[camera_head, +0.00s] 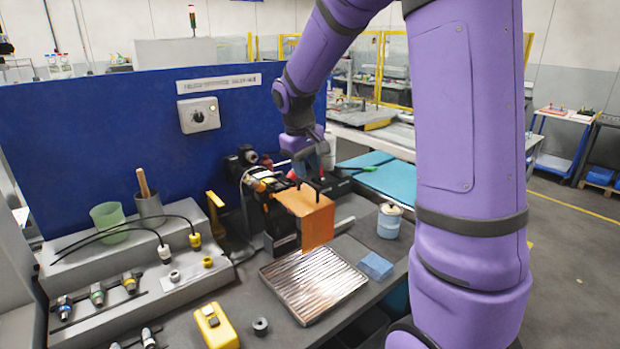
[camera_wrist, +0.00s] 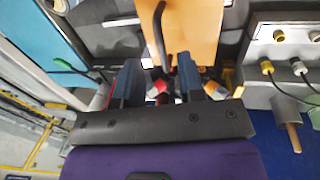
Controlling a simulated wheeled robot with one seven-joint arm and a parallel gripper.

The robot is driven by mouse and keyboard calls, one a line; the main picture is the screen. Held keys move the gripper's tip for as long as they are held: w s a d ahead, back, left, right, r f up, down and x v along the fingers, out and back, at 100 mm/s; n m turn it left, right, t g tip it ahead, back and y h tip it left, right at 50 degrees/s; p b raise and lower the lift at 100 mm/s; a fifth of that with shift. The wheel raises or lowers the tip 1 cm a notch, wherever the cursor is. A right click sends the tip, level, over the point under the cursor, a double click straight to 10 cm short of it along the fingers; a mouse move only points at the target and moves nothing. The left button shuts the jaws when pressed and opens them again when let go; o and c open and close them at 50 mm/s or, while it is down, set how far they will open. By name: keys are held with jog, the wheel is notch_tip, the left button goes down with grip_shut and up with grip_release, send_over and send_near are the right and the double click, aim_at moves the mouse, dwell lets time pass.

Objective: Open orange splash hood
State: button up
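The orange splash hood (camera_head: 308,215) sits over a dark machine on the bench, with its front face hanging down. In the wrist view the hood (camera_wrist: 190,25) is at the top, with a black bar handle (camera_wrist: 161,35) on it. My gripper (camera_head: 318,172) is above and behind the hood in the head view. In the wrist view my gripper (camera_wrist: 157,82) has its two fingers apart with nothing held between them. The handle lies beyond the fingertips, roughly in line with the gap. Whether it touches a finger cannot be told.
A ribbed metal tray (camera_head: 313,283) lies before the hood. A blue block (camera_head: 375,266) and a lidded tin (camera_head: 389,221) stand to its right. A yellow box (camera_head: 216,326) is at the front. A blue panel (camera_head: 130,130) stands behind. Cables and fittings fill the left.

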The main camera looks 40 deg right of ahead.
aim_at(310, 184)
jog(key=shift+d+f, duration=0.15)
jog(key=shift+f, duration=0.75)
jog(key=shift+d+f, duration=0.15)
jog(key=shift+f, duration=0.75)
jog(key=shift+c, duration=0.5)
grip_shut()
